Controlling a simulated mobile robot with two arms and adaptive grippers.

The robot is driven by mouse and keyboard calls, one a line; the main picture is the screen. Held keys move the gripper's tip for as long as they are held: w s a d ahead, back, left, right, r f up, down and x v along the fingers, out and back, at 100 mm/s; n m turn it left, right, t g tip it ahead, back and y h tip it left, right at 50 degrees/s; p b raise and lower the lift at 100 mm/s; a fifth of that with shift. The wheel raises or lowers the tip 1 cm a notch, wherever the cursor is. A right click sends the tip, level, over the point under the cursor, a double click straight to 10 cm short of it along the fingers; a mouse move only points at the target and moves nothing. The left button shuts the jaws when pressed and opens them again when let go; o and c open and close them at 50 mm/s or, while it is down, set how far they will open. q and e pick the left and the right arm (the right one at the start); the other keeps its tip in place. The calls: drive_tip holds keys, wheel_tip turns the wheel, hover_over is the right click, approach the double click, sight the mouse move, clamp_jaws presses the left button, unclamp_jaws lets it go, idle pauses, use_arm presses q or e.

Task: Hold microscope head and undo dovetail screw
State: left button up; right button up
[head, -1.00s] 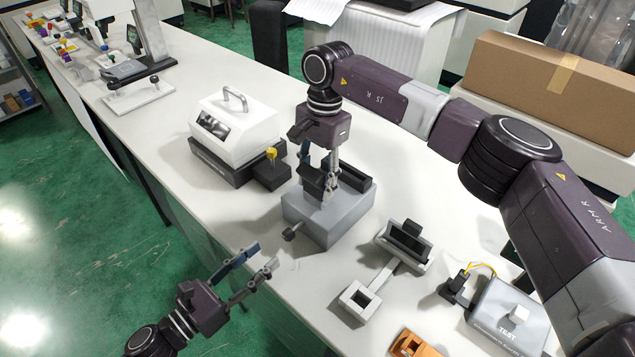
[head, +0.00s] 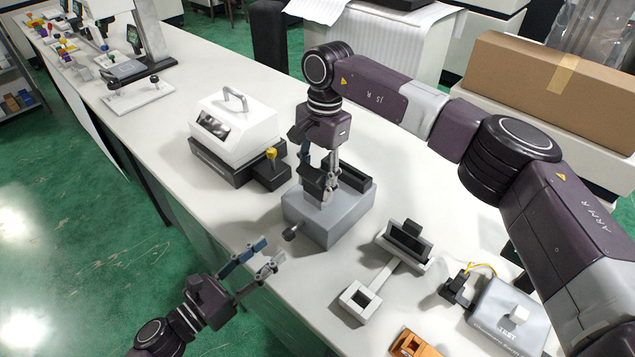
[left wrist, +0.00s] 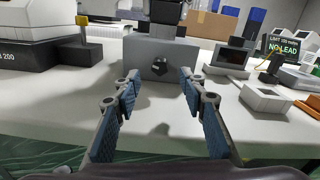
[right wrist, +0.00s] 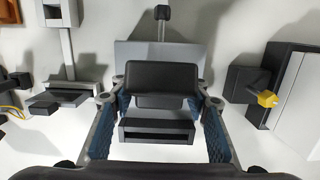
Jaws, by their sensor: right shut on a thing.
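The microscope head is a black block (right wrist: 162,78) seated on a grey base (head: 325,228). My right gripper (head: 325,190) comes down from above and is shut on the head, with a finger on each side in the right wrist view. The dovetail screw is a dark knob (head: 291,233) sticking out of the base's front face. It also shows in the left wrist view (left wrist: 159,68), straight ahead between the fingertips. My left gripper (head: 269,251) is open and empty, in front of the knob and apart from it.
A white-topped instrument (head: 236,128) with a yellow-knobbed black box (head: 271,170) stands left of the base. To the right are a grey-white fixture (head: 385,270), a test box (head: 508,318) and an orange part (head: 410,344). The bench's front edge runs under my left gripper.

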sight(285, 237)
use_arm(q)
drive_tip(key=shift+x, duration=3.7)
drive_tip(key=c, duration=1.1)
drive_tip(key=shift+o, duration=0.2)
